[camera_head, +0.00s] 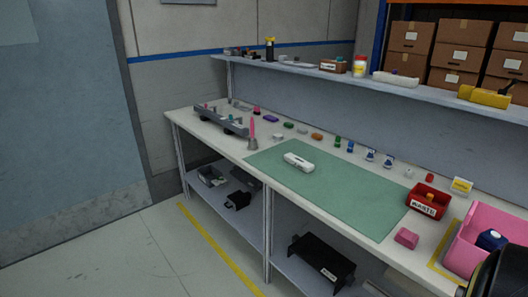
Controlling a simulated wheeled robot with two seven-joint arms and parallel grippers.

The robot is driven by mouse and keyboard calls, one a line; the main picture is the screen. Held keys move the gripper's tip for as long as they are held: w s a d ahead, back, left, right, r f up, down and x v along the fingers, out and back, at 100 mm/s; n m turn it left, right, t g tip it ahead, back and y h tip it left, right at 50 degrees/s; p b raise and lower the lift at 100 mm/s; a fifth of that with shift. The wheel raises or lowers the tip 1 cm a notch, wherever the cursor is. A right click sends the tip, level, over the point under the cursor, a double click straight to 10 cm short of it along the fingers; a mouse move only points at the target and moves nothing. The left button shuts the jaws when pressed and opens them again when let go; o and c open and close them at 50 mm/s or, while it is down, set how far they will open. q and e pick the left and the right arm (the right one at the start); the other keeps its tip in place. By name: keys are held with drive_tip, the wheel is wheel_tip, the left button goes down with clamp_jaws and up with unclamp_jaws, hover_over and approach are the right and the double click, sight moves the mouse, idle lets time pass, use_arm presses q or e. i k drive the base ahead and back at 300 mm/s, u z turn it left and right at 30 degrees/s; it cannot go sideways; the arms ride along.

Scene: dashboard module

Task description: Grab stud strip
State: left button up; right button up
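I cannot tell for certain which thing is the stud strip. A long dark grey strip-like piece (221,120) with small raised parts lies at the far left end of the workbench. A white oblong module (298,162) with a dark marking lies on the green mat (340,190). No gripper touches either one. Neither gripper's fingertips show in the view. A dark rounded part at the bottom right corner looks like a piece of my own arm.
A labelled red bin (428,201), a pink block (406,238) and a pink bin (468,252) stand at the right. Several small coloured items line the mat's back edge. A pink-tipped cone (252,137) stands left of the mat. A shelf (300,66) runs above; floor is free at left.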

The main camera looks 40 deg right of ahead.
sight(302, 164)
drive_tip(key=z, duration=0.05)
drive_tip(key=i, duration=2)
drive_tip(key=z, duration=1.25)
drive_tip(key=i, duration=1.3)
drive_tip(key=z, duration=1.25)
